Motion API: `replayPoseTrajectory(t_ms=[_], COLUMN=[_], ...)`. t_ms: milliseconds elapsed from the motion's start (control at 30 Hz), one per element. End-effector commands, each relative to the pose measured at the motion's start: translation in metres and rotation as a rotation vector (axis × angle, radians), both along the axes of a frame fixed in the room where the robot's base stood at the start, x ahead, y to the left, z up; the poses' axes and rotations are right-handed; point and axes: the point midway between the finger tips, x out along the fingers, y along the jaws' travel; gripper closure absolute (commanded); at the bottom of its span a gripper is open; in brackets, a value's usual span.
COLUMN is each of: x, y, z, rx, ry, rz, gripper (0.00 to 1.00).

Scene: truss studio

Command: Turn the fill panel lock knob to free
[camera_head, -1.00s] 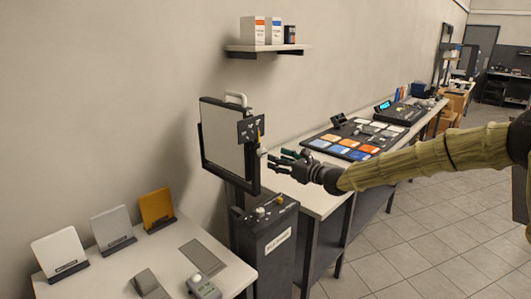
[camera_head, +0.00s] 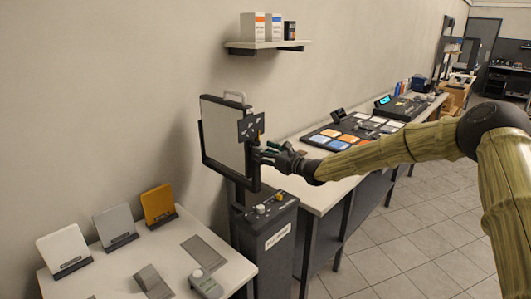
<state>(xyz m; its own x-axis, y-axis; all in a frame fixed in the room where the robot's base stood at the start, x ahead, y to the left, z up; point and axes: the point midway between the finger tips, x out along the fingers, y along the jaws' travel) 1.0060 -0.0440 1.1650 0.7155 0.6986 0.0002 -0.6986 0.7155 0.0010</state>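The fill panel (camera_head: 222,137) is a pale square panel in a dark frame, standing upright on a dark stand near the wall. A small dark plate (camera_head: 246,128) with light marks sits at its upper right edge, with a small yellow-orange part beside it. The lock knob cannot be made out clearly; a pale knob-like part seen earlier beside the plate's lower right is now hidden by my gripper. My gripper (camera_head: 262,156) is at the panel's right edge, just below the plate. Its fingers are too small and overlapped to show whether they are open, or touching anything.
A dark cabinet (camera_head: 266,240) with knobs on top stands below the panel. A white table (camera_head: 110,270) with three upright cards is at left. A long bench (camera_head: 325,195) with coloured tiles runs behind my arm. A wall shelf (camera_head: 266,45) holds boxes. Tiled floor is clear at right.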

Motion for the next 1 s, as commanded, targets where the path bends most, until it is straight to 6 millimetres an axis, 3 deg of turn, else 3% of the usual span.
replayPoseTrajectory(t_ms=[33, 233, 1000], x=[0.0000, 0.0000, 0.0003], y=[-0.0001, -0.0004, -0.0008], z=[0.0001, 0.0002, -0.0059], rx=[0.000, 0.000, -0.130], ry=[0.000, 0.000, -0.129], rz=[0.000, 0.000, -0.001], gripper=[0.57, 0.92, 0.92])
